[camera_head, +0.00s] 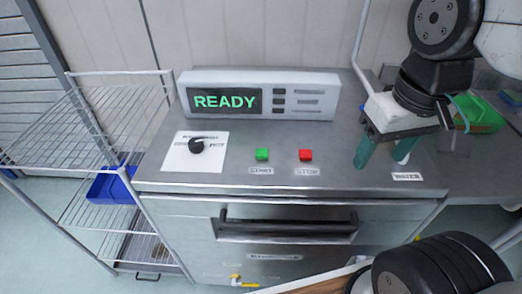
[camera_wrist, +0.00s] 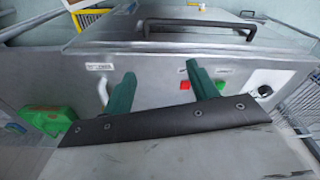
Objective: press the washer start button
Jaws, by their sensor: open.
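The green start button (camera_head: 262,154) sits on the washer's steel top, with a "START" label in front of it. The red stop button (camera_head: 305,155) is to its right. The display (camera_head: 224,102) behind them reads "READY" in green. My gripper (camera_head: 381,162) is open and empty, its green fingers pointing down over the right part of the top, right of both buttons. Whether the fingertips touch the surface is unclear.
A black dial (camera_head: 196,146) on a white plate is left of the buttons. A wire rack (camera_head: 85,125) with a blue bin (camera_head: 112,186) stands at left. A green container (camera_head: 478,115) lies at right behind my gripper. A dark handle (camera_head: 287,224) crosses the washer's front.

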